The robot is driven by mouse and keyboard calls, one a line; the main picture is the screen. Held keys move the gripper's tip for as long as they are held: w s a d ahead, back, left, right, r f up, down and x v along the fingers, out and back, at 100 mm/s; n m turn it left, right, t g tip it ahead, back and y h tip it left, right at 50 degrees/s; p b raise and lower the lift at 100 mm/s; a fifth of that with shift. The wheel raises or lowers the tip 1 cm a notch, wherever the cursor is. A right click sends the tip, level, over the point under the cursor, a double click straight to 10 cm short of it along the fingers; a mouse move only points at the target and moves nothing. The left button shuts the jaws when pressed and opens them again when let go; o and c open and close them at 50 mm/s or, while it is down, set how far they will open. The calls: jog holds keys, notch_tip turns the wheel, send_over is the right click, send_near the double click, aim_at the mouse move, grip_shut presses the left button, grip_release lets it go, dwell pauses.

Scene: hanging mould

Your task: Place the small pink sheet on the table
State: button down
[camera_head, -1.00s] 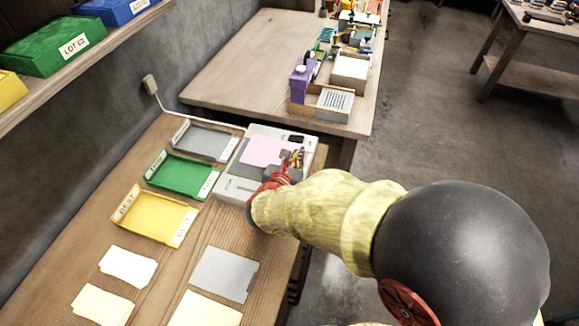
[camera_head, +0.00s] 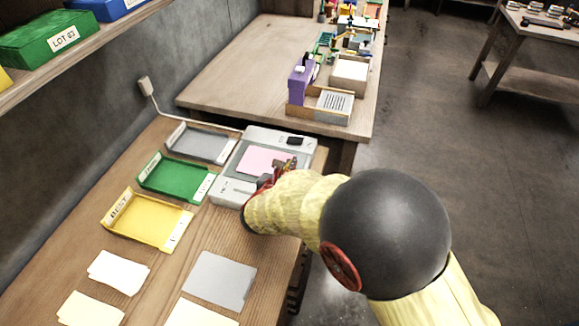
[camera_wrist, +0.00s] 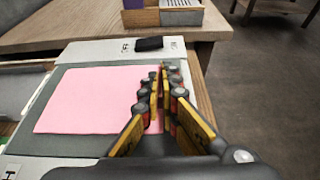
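The small pink sheet (camera_head: 260,160) lies on the dark plate of a light grey device (camera_head: 232,188) on the near table (camera_head: 150,293). In the wrist view the pink sheet (camera_wrist: 85,100) looks flat, with its right edge at my fingers. My gripper (camera_head: 287,165) is at the right side of the sheet. In the wrist view my gripper's fingers (camera_wrist: 160,75) point forward and sit close together, with a narrow strip between their tips. I cannot tell whether that strip is the sheet's edge being pinched or a gap.
Grey (camera_head: 202,144), green (camera_head: 175,178) and yellow (camera_head: 147,220) trays stand left of the device. A grey sheet (camera_head: 220,280) and cream sheets (camera_head: 118,272) lie nearer, with bare wood between. A second table (camera_head: 235,75) behind holds a purple item and boxes. A shelf (camera_head: 100,38) with bins is upper left.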

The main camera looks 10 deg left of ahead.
jog(key=shift+f, duration=0.1)
jog(key=shift+f, duration=0.15)
jog(key=c, duration=2)
grip_release()
jog(key=shift+c, duration=0.2)
jog(key=shift+r, duration=0.3)
jog(key=p+v, duration=0.3)
jog(key=v, duration=0.9)
jog(key=shift+p, duration=0.4)
jog(key=shift+f, duration=0.1)
